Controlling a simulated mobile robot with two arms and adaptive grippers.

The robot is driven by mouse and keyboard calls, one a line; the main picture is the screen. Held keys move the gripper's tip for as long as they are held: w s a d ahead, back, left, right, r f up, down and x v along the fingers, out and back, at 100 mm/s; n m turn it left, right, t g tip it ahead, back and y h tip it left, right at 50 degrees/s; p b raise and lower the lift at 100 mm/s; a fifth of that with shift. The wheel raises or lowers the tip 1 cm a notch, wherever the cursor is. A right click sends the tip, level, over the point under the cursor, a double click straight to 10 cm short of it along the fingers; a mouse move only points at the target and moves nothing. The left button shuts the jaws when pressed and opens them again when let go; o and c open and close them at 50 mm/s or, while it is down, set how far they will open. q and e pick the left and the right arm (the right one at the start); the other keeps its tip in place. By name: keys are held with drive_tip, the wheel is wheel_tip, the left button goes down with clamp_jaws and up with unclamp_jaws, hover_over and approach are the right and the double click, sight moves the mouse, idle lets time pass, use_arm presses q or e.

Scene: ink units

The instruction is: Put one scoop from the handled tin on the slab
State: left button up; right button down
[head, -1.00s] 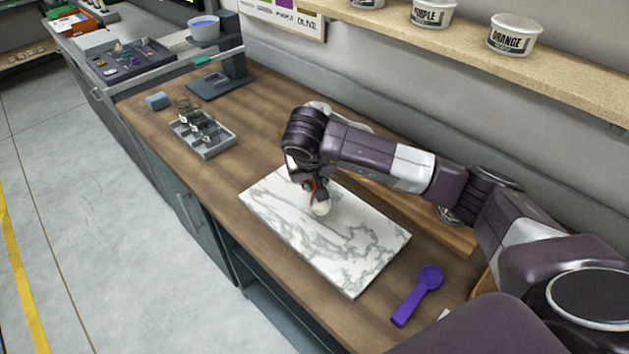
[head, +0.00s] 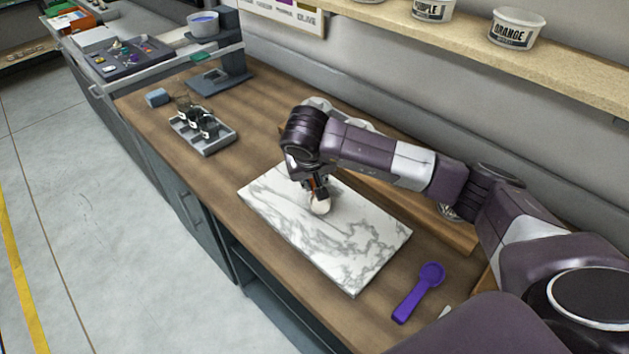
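The slab (head: 350,247) is white marble with grey veins and lies on the wooden counter. My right gripper (head: 317,188) is over its far left part, pointing down. It appears shut on a pale, round-ended tool (head: 320,205), with a bit of orange-brown between the fingers. The tool's end is at or just above the slab; I cannot tell if it touches. No powder shows clearly on the slab. A purple scoop (head: 419,291) lies on the counter right of the slab. I cannot make out the handled tin; pale round containers (head: 318,103) are partly hidden behind my arm. My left gripper is out of view.
A grey tray (head: 205,137) with small dark jars and a blue block (head: 157,97) are at the left. A dark stand (head: 232,70) with a bowl is behind them. A shelf (head: 560,75) with labelled tubs runs along the wall. The counter's front edge is clear.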

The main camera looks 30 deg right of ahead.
drive_tip(key=shift+f, duration=0.2)
drive_tip(key=shift+f+b, duration=0.1)
drive_tip(key=shift+b, duration=1)
idle(2.1)
drive_tip(key=shift+r+p, duration=1.3)
drive_tip(key=shift+r, duration=1.3)
